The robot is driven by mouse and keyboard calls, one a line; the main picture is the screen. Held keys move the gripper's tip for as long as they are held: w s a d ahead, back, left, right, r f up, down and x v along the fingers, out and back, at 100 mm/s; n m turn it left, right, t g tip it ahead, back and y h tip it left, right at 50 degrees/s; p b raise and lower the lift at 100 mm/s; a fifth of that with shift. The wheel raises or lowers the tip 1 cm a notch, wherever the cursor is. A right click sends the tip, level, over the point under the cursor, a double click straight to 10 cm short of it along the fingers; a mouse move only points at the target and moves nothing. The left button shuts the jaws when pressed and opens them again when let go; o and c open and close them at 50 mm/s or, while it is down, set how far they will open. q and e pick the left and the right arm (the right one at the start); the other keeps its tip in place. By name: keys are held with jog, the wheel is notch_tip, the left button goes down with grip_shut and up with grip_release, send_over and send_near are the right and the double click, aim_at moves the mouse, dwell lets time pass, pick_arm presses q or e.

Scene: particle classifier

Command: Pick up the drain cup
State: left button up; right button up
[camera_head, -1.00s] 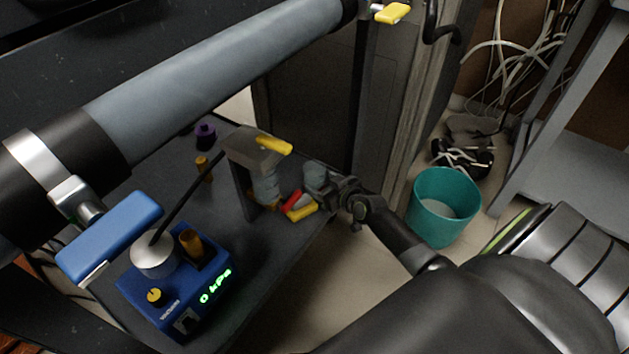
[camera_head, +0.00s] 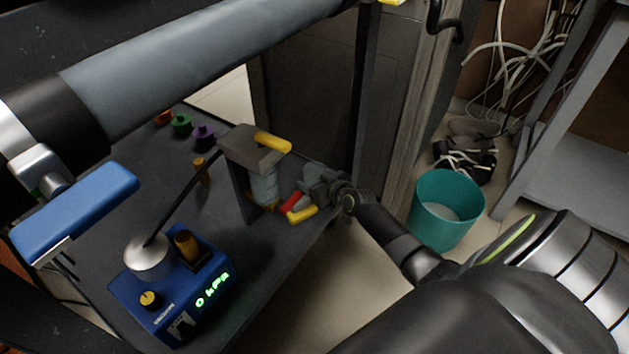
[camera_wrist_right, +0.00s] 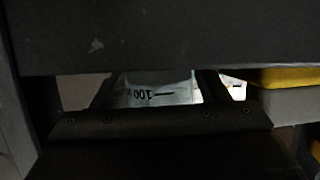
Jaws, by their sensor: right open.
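A clear cup with a dark "100" mark shows in the right wrist view (camera_wrist_right: 155,93), framed between the dark finger parts of my right gripper (camera_wrist_right: 160,100). In the head view my right gripper (camera_head: 312,182) is at the table's right edge, beside the grey stand (camera_head: 250,150). A clear ribbed cylinder (camera_head: 263,188) stands under the stand's top, left of the gripper. I cannot tell if it is the marked cup. The right gripper is open; its fingertips are partly hidden by their own housing. My left gripper is not in view.
A red and yellow handle (camera_head: 298,210) lies close beside the right gripper. A blue pump box (camera_head: 175,290) reading 0 kPa and a large grey pipe (camera_head: 200,70) are to the left. A teal bucket (camera_head: 446,210) stands on the floor at right.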

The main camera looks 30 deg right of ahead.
jog(key=c, duration=0.8)
jog(key=shift+r, duration=0.2)
